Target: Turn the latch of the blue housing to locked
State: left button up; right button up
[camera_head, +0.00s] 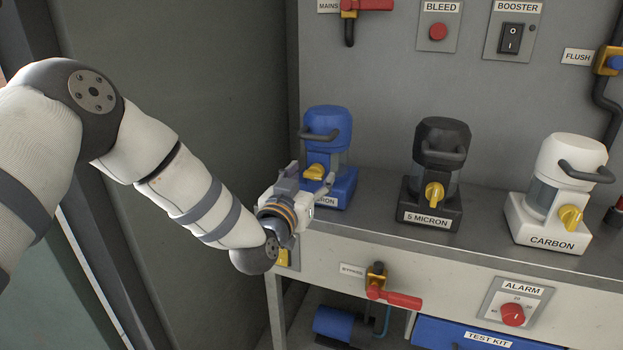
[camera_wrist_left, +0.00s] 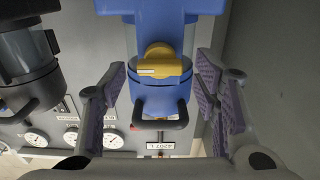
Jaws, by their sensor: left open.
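The blue housing (camera_head: 326,122) stands at the left end of the counter, with a black handle at its head. Its yellow latch (camera_head: 315,172) is on the front and looks roughly crosswise. In the left wrist view the blue housing (camera_wrist_left: 172,99) appears upside down, and the latch (camera_wrist_left: 160,62) shows a white line lying nearly level. My left gripper (camera_head: 309,183) is in front of the housing and hides part of its base and label. In the wrist view its open fingers (camera_wrist_left: 160,85) are on either side of the latch, apart from it. My right gripper is out of view.
A black housing (camera_head: 444,133) labelled 5 MICRON and a white housing (camera_head: 569,160) labelled CARBON stand to the right. A red-handled bypass valve (camera_head: 393,296) and an alarm knob (camera_head: 513,314) are on the counter's front. A grey wall is close on the left.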

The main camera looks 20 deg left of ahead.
pick_arm(q)
jog(key=shift+w, duration=0.65)
jog(key=c, duration=1.2)
jog(key=shift+o, duration=0.2)
jog(key=n, duration=0.4)
jog(key=shift+a+p, duration=0.1)
jog(key=shift+p, duration=0.25)
jog(key=n, duration=0.4)
jog(key=shift+f+n, duration=0.1)
jog(key=shift+n, duration=0.2)
jog(key=n, duration=0.5)
jog(key=shift+a+f+b, duration=0.1)
jog(key=shift+f+b, duration=0.05)
jog(key=shift+b, duration=0.15)
jog(key=shift+n+b, duration=0.45)
jog(key=shift+n, duration=1.75)
